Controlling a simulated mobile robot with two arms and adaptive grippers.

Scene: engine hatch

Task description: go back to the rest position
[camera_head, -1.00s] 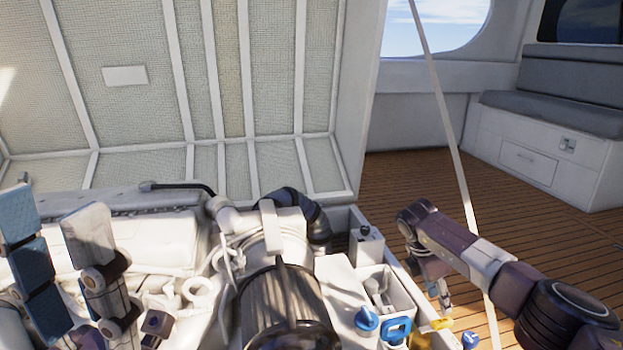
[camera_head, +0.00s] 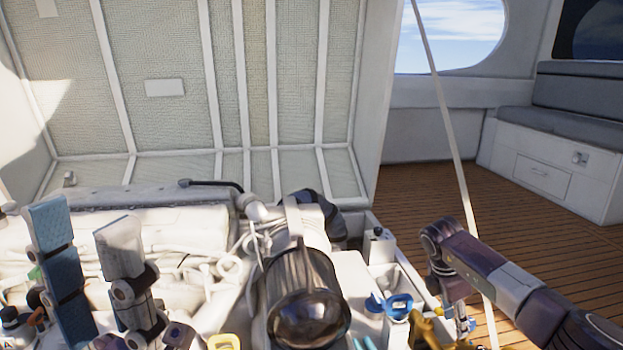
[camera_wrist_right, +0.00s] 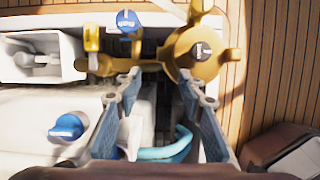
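My left gripper (camera_head: 82,222) stands at the lower left of the head view, fingers pointing up. Its blue-padded finger and its grey finger are well apart, with nothing between them. My right gripper (camera_head: 455,308) hangs at the right side of the engine bay, its arm coming in from the right. In the right wrist view, the two blue-padded fingers of the right gripper (camera_wrist_right: 160,78) are apart and hold nothing. A brass valve (camera_wrist_right: 203,55) lies just beyond the right fingertips. Whether they touch it, I cannot tell.
The engine's dark ribbed cylinder (camera_head: 308,300) stands between my arms. The raised hatch lid (camera_head: 165,88) is behind it. A thin pale strut (camera_head: 445,120) crosses near my right arm. A blue handle (camera_wrist_right: 67,127) and light blue hose (camera_wrist_right: 165,153) lie below. Wooden floor (camera_head: 430,180) is clear behind.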

